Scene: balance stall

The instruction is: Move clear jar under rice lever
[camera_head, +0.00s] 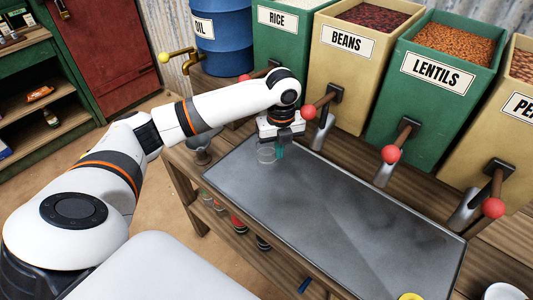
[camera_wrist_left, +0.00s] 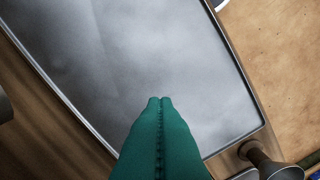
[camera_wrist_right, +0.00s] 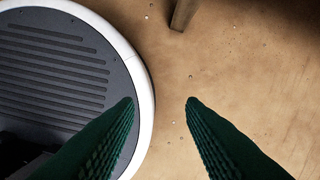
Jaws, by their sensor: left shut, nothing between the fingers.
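The clear jar (camera_head: 266,155) shows faintly in the head view near the left end of the grey metal tray. My left gripper (camera_head: 280,152) is just right of it in the picture, shut and empty, fingers pointing down. Whether they touch the jar I cannot tell. In the left wrist view its green fingers (camera_wrist_left: 160,101) are together over the tray; I cannot make out the jar there. The rice lever has a red knob (camera_head: 245,77), partly behind my left arm, below the green rice bin (camera_head: 284,45). My right gripper (camera_wrist_right: 160,102) is open and empty above the floor.
The grey tray (camera_head: 345,215) is mostly clear. Beans (camera_head: 308,112), lentils (camera_head: 390,154) and another red-knobbed lever (camera_head: 493,208) stick out along its back. A blue oil drum (camera_head: 222,40) with a brass tap stands behind left. A yellow round thing (camera_head: 411,297) lies at front right.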

